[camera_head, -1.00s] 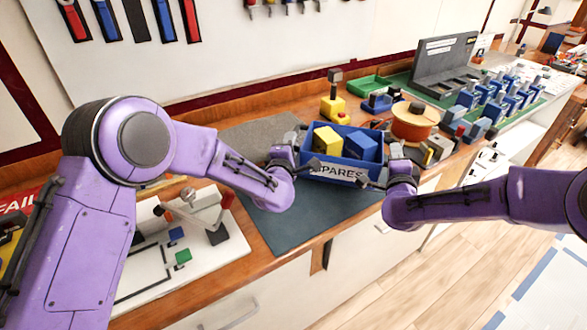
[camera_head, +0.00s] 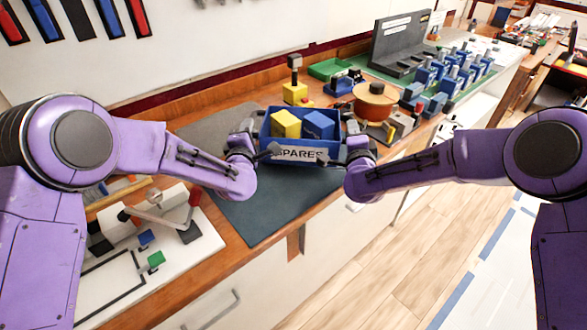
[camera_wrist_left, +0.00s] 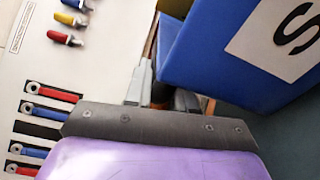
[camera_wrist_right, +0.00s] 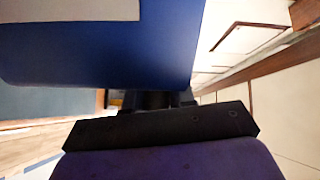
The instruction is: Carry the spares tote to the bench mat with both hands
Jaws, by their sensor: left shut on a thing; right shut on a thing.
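The spares tote (camera_head: 299,155) is a blue open box with a white "SPARES" label, holding a yellow block (camera_head: 286,124) and a blue block (camera_head: 319,125). It looks level in the head view. My left gripper (camera_head: 257,152) is shut on its left side and my right gripper (camera_head: 350,152) on its right side. The tote's blue wall also fills much of the left wrist view (camera_wrist_left: 215,50) and the right wrist view (camera_wrist_right: 110,50). The dark bench mat (camera_head: 255,215) lies in front and to the left of the tote, partly hidden by it and my left arm. I cannot tell whether the tote touches the surface.
An orange spool (camera_head: 375,102) stands right of the tote, with small parts beside it. A yellow-based part (camera_head: 295,93) and a green tray (camera_head: 328,69) are behind. A white board with a lever fixture (camera_head: 165,262) lies left of the mat. The mat's front part is clear.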

